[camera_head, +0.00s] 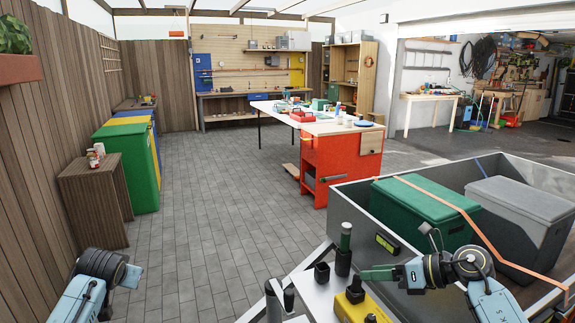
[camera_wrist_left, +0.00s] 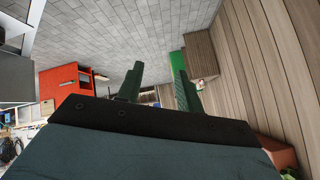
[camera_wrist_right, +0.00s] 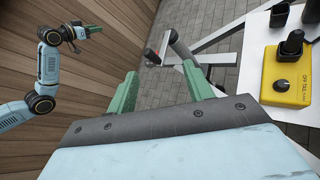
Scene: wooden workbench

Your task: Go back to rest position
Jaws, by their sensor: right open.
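My right gripper (camera_head: 364,275) reaches left over a pale work surface (camera_head: 322,295) at the lower right of the head view. Its green fingers stand apart and empty in the right wrist view (camera_wrist_right: 160,85). My left arm comes in at the lower left of the head view. My left gripper shows at the upper left of the right wrist view (camera_wrist_right: 93,30). Its green fingers are apart with nothing between them in the left wrist view (camera_wrist_left: 157,85).
A yellow box (camera_head: 352,305) and dark upright holders (camera_head: 343,261) stand close to my right gripper. A metal trailer bed (camera_head: 367,207) holds a green box (camera_head: 425,212) and a grey box (camera_head: 520,212). A wooden cabinet (camera_head: 95,205) stands left. The paved floor between is clear.

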